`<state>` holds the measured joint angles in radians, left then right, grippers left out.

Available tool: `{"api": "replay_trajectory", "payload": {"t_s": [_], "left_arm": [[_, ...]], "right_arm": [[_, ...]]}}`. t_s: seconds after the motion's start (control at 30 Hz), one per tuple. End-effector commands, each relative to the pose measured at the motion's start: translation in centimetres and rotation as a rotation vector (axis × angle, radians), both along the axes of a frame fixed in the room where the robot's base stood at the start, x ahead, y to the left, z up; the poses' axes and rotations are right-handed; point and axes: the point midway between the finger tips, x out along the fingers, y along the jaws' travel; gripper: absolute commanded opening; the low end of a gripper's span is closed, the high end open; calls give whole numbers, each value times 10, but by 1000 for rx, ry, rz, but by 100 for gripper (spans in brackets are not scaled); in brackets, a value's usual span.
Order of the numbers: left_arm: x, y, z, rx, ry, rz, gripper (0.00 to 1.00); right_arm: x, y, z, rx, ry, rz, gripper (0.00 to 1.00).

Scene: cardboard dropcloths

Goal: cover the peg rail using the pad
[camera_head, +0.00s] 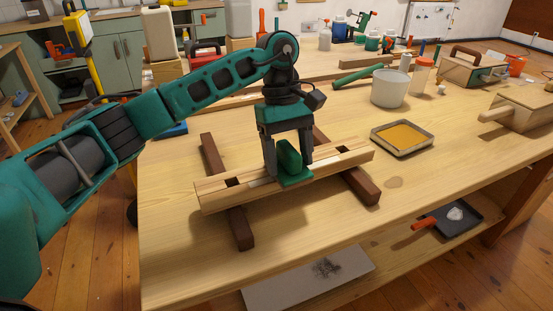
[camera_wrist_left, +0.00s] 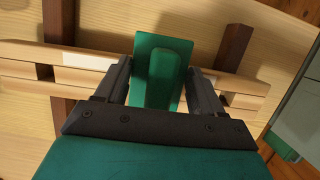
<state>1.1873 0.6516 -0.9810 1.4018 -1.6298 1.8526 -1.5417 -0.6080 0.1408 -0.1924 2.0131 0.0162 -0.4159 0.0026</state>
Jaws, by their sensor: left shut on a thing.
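The pad (camera_head: 293,162) is green, with a flat plate and an upright grip. My left gripper (camera_head: 288,160) is shut on the pad's grip, one finger on each side. The peg rail (camera_head: 335,162) is a pale wooden bar with dark square openings, lying across two dark brown supports. The pad is at the middle of the rail's top; whether it touches cannot be told. In the left wrist view the pad (camera_wrist_left: 161,62) sits between the fingers over the rail (camera_wrist_left: 235,83), with a whitish patch on the rail beside it. The pad's underside is hidden. My right gripper is not in view.
A shallow tray of yellow-orange material (camera_head: 402,138) lies right of the rail. A wooden box (camera_head: 475,67) is at the back right.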

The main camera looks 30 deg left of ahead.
Motion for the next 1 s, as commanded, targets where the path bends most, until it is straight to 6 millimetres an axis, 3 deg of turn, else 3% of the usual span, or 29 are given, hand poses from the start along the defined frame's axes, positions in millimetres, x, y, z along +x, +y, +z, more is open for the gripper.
{"api": "replay_trajectory", "payload": {"t_s": [0.3, 0.57, 1.0], "left_arm": [[37, -30, -2, 0, 0, 0, 29], [49, -40, -2, 0, 0, 0, 29], [91, -73, -3, 1, 1, 0, 29]], "right_arm": [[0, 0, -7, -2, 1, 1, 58], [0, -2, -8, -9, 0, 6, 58], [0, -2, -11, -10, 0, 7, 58]]}}
